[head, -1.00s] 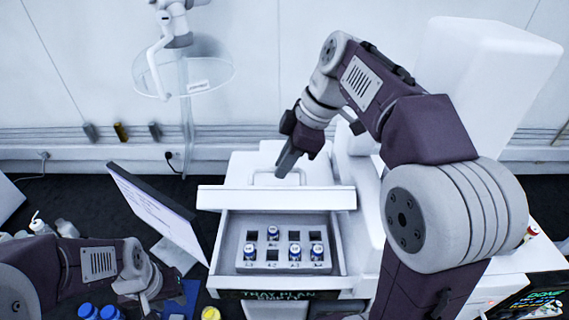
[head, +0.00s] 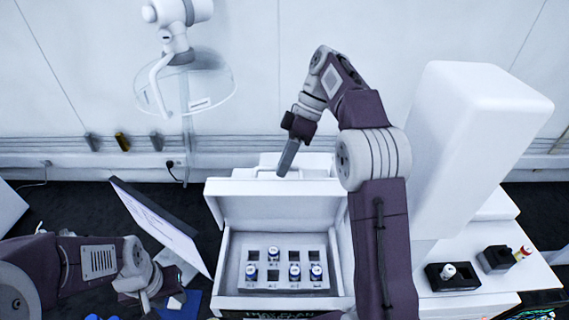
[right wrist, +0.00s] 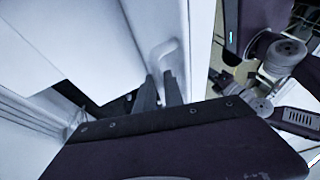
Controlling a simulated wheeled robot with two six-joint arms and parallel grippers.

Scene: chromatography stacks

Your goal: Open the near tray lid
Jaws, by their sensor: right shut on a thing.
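The near tray is a white box with its lid (head: 275,205) tilted up at the back, its broad face toward the head camera. Inside is a pale rack (head: 282,282) with several small blue-and-white vials, such as one at the back (head: 273,254), and some empty square slots. My right gripper (head: 285,170) is at the lid's top edge. In the right wrist view its fingers (right wrist: 160,92) are shut on the white lid handle (right wrist: 168,52). My left gripper (head: 148,298) is low at the left, apart from the tray; its fingers are too unclear to read.
A tilted screen (head: 160,225) stands left of the tray. A tall white block (head: 475,150) stands at the right, with small black holders (head: 453,277) on a white surface before it. A lamp-like fixture (head: 180,50) hangs behind.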

